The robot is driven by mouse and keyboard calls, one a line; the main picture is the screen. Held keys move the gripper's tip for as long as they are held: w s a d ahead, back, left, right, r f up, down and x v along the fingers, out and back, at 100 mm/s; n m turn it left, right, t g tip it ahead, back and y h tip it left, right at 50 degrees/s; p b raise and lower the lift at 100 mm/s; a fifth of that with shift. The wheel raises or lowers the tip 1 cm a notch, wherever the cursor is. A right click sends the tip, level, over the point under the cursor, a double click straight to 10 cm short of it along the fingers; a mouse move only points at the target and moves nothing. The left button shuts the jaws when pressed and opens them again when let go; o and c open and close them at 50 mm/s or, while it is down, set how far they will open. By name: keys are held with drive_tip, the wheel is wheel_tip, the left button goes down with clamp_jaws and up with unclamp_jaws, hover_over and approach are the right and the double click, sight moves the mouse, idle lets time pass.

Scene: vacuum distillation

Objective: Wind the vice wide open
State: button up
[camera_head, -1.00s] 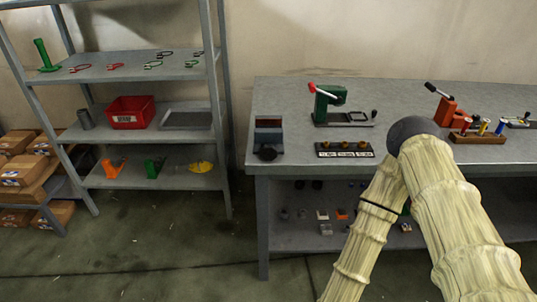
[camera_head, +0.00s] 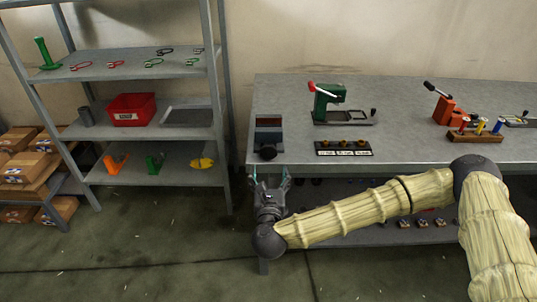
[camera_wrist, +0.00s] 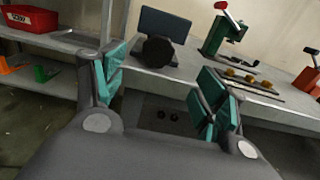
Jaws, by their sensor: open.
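The vice (camera_head: 268,133) sits at the left front corner of the grey workbench. Its dark round knob (camera_head: 267,152) faces the bench's front edge. In the wrist view the vice (camera_wrist: 165,24) shows a blue-grey jaw plate above the dark knob (camera_wrist: 158,51). How far its jaws are apart cannot be told. My gripper (camera_head: 271,183) is open and empty, in front of and below the bench edge, pointing toward the vice. In the wrist view its teal-padded fingers (camera_wrist: 160,95) stand wide apart, with the knob beyond and between them, not touching.
A green press (camera_head: 328,103), a strip with brass knobs (camera_head: 344,148) and an orange press (camera_head: 446,108) stand to the right on the bench (camera_head: 400,95). A metal shelf (camera_head: 160,180) with a red bin (camera_head: 131,110) stands at left. Floor between them is clear.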

sight(269, 152)
drive_tip(key=w+p, duration=0.2)
drive_tip(key=w, duration=0.8)
drive_tip(key=shift+w, duration=0.15)
drive_tip(key=c, duration=1)
drive_tip(key=shift+a+f, duration=0.1)
